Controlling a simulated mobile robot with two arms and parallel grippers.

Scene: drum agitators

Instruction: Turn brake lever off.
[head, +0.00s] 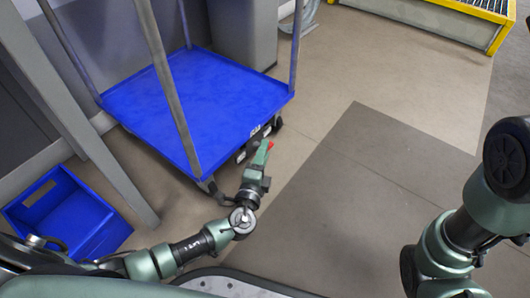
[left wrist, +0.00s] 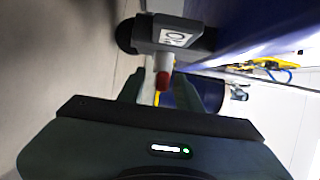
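The blue platform cart (head: 200,95) stands at upper left in the head view. The red-tipped brake lever (head: 270,146) is low at its near right corner, by the wheel. In the left wrist view, the lever's red tip (left wrist: 163,81) sticks out towards me from a grey block with a white label (left wrist: 176,38). My left gripper (head: 265,151) is at this corner; in the left wrist view its fingers (left wrist: 161,92) stand apart, one on each side of the red tip. I cannot tell whether they touch it. My right gripper is outside the view.
A blue bin (head: 62,214) sits on the floor left of my left arm, near a grey post (head: 95,150). A yellow-framed rack (head: 470,14) is at top right. The floor right of the cart is clear.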

